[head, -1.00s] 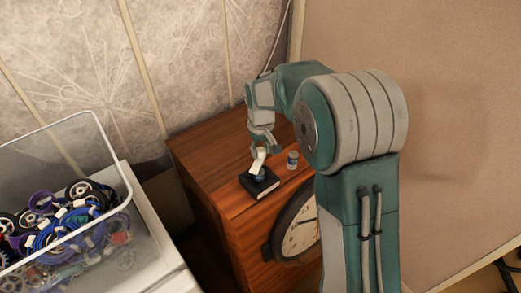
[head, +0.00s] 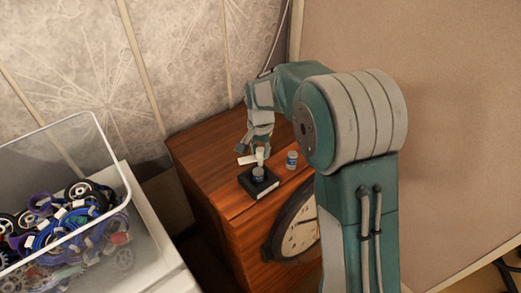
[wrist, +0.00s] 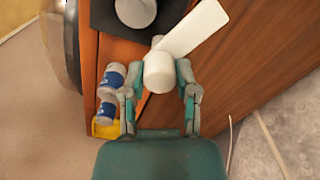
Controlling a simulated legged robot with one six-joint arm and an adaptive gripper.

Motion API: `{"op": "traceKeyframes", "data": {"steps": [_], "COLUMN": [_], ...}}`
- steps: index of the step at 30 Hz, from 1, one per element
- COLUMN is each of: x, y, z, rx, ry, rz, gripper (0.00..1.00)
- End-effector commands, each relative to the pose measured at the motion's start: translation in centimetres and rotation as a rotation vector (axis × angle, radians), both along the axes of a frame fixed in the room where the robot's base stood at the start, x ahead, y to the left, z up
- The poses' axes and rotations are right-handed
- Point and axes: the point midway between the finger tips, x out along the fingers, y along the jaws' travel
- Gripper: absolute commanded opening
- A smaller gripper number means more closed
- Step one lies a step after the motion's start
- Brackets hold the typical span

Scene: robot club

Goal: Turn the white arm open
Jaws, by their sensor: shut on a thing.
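The white arm (head: 247,160) is a flat white bar with a round white upright (wrist: 160,72) at one end. In the head view it points left, above a black block (head: 262,190) on the wooden cabinet. In the wrist view the bar (wrist: 200,28) runs up and right from the upright. My gripper (wrist: 162,78) has its two fingers on either side of the upright, shut on it. In the head view my gripper (head: 262,146) is just above the block.
Another blue-labelled can (head: 292,160) stands on the wooden cabinet (head: 205,160) right of the block. A round clock (head: 298,225) is on the cabinet's front. A clear bin (head: 60,225) of wheels and parts stands at left. The cabinet top behind is clear.

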Motion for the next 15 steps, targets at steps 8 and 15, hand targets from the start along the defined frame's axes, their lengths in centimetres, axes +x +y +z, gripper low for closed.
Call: {"op": "traceKeyframes", "data": {"steps": [8, 15], "x": [-0.26, -0.26], "y": [0.12, 0.13], "z": [-0.38, -0.38], "rx": [-0.001, -0.001], "ry": [0.011, 0.011], "rz": [-0.253, -0.434], "gripper": [0.0, 0.0]}}
